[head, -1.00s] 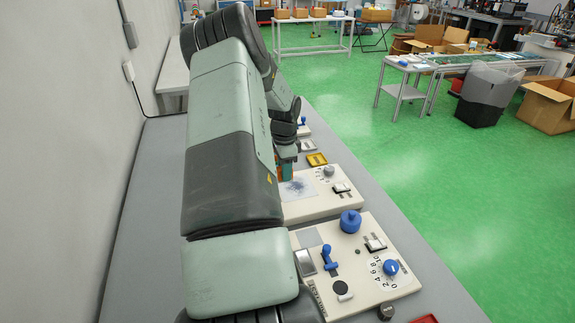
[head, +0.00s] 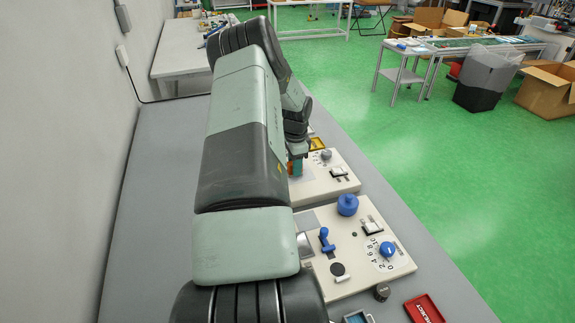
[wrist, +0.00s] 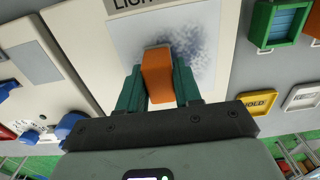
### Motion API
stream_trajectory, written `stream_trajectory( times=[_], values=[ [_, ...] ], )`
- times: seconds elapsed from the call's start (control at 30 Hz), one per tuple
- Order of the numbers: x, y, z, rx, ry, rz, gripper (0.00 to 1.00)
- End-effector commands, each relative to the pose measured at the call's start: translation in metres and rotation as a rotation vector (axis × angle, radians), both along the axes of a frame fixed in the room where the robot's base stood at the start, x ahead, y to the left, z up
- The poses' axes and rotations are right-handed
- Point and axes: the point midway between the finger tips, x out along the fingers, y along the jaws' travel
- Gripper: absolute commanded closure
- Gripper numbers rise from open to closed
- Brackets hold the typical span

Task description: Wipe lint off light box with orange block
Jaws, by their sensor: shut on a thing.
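My gripper (wrist: 158,84) has teal fingers shut on the orange block (wrist: 157,70), one finger on each side. In the wrist view the block is over the pale panel of the light box (wrist: 75,45), at the lower middle of the panel. I cannot tell whether it touches. Dark blue-grey lint (wrist: 197,45) is scattered on the panel beside and beyond the block, mostly to the right. In the head view the light box (head: 325,186) is behind the nearer control box, and my arm hides its panel.
A cream control box (head: 345,283) with blue knobs and a blue lever stands nearer on the bench. A red tray (head: 424,309) lies at the front right. In the wrist view a green tray (wrist: 278,25) and a yellow tray (wrist: 257,103) lie right of the light box.

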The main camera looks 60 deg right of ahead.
Motion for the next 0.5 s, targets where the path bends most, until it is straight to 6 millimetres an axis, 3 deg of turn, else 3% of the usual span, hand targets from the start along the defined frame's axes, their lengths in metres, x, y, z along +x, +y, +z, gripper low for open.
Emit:
stream_trajectory(
  times=[0.43, 0.5],
  values=[
    [-0.031, -0.029, -0.001, -0.001, 0.002, -0.002, 0.91],
    [-0.025, -0.034, -0.001, -0.001, 0.002, 0.002, 0.91]
  ],
)
